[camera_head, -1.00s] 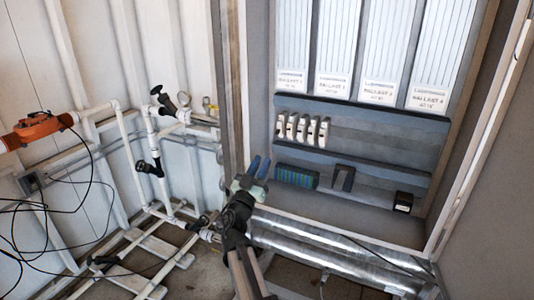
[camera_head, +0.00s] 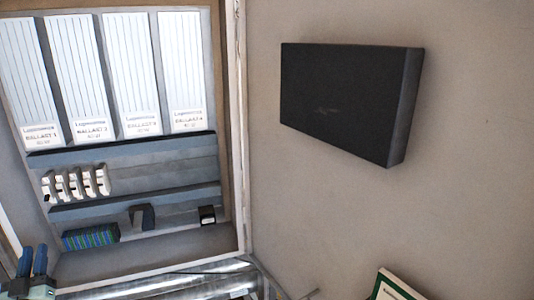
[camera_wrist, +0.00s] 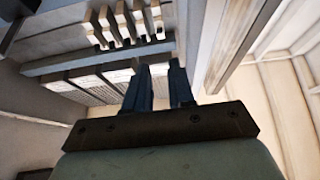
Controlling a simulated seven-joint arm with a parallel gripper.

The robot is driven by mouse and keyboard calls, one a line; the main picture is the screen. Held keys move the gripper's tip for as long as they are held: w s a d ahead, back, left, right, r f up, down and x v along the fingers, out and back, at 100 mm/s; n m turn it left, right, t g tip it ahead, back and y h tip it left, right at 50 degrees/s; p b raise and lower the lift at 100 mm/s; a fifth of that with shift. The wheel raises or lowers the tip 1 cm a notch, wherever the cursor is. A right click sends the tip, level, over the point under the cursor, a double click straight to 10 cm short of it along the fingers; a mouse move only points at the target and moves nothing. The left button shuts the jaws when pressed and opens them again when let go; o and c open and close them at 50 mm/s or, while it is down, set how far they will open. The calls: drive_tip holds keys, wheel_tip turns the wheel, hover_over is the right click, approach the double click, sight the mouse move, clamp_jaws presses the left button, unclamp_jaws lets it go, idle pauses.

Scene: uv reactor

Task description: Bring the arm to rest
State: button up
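My gripper (camera_head: 33,256) shows at the lower left corner of the head view, with two blue fingers pointing up in front of the cabinet's lower left part. The fingers stand apart with a narrow gap and nothing visible between them. In the wrist view my gripper (camera_wrist: 160,78) shows both dark blue fingers apart and empty, with the cabinet's parts beyond them. The fingers look clear of the cabinet parts, though the exact distance cannot be told. Most of the arm is outside the head view.
The open cabinet holds several ballasts (camera_head: 132,75), white breakers (camera_head: 75,184), a green-blue terminal block (camera_head: 90,237) and a small black device (camera_head: 207,215). A dark box (camera_head: 340,100) hangs on the bare wall at right. A green-edged sign (camera_head: 393,287) is at the bottom. Metal tubes (camera_head: 165,287) run below the cabinet.

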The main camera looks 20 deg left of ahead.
drive_tip(key=w+d+f+n+g+h, duration=0.2)
drive_tip(key=w+d+f+g+h, duration=0.3)
drive_tip(key=d+f, duration=0.8)
drive_tip(key=w+d+f+n+g+h, duration=0.25)
drive_tip(key=d+f+h, duration=0.5)
drive_tip(key=f, duration=0.95)
drive_tip(key=w+d+f+n+g+h, duration=0.3)
drive_tip(key=d+f+g+h, duration=0.2)
drive_tip(key=d+f, duration=0.9)
drive_tip(key=w+d+f+m+g+h, duration=0.1)
drive_tip(key=w+d+f+m+g, duration=0.2)
drive_tip(key=d+f, duration=0.7)
drive_tip(key=w+d+f+m+g+h, duration=0.1)
drive_tip(key=d+f+m+g, duration=0.35)
drive_tip(key=d, duration=1.25)
drive_tip(key=s+d+f+m+g+y, duration=0.1)
drive_tip(key=s+d+m, duration=0.1)
drive_tip(key=d, duration=0.6)
drive_tip(key=s+d+f+m+g+y, duration=0.1)
drive_tip(key=d+m, duration=0.3)
drive_tip(key=d, duration=0.5)
drive_tip(key=s+d+f+m+g+y, duration=0.1)
drive_tip(key=s+d+f+m, duration=0.2)
drive_tip(key=d, duration=0.6)
drive_tip(key=shift+s+f, duration=0.2)
drive_tip(key=shift+s, duration=0.3)
